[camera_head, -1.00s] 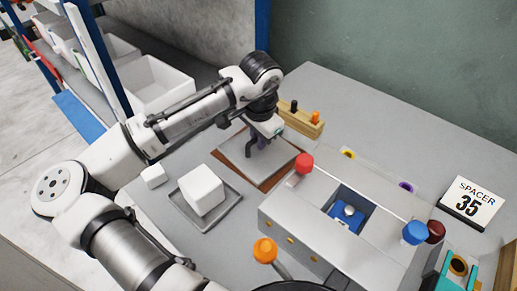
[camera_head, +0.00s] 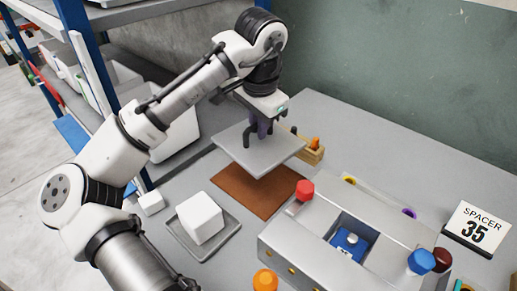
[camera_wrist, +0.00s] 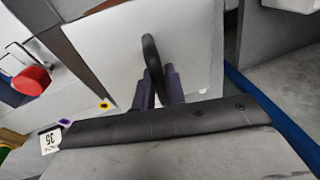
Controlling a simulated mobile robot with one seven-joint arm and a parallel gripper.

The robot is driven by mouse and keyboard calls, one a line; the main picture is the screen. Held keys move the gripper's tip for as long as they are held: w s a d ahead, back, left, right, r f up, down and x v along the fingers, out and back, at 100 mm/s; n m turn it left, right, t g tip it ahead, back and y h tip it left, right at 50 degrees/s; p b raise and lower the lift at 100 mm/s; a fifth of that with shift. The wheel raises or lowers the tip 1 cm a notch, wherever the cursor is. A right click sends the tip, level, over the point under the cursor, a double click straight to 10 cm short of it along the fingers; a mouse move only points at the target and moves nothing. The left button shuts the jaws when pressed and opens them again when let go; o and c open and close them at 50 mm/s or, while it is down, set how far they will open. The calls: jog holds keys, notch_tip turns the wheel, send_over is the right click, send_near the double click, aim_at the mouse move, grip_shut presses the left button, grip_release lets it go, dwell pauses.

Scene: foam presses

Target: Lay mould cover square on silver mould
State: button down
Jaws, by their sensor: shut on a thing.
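The mould cover (camera_head: 262,157) is a flat, pale grey square plate with a dark upright handle (camera_wrist: 152,60). My gripper (camera_head: 262,128) is shut on this handle, and the plate hangs roughly level above the brown mat. In the wrist view my gripper's purple fingers (camera_wrist: 172,86) close around the handle and the cover (camera_wrist: 195,45) spreads beyond them. The silver mould (camera_head: 310,222) appears to be the long metal block to the right, with a blue recess (camera_head: 350,238) holding a small pale round piece. The cover is apart from it.
The bare brown mat (camera_head: 243,190) lies below the cover. A white block (camera_head: 199,217) sits on a grey tray (camera_head: 213,247) to its left. Red (camera_head: 305,189), blue (camera_head: 421,261) and orange knobs (camera_head: 265,280) stand up around the mould. A wooden rack (camera_head: 314,154) stands behind.

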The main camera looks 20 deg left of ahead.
notch_tip(320, 180, up, 8)
jog(key=shift+r, duration=0.1)
jog(key=shift+w+d+p, duration=0.15)
jog(key=shift+p, duration=0.2)
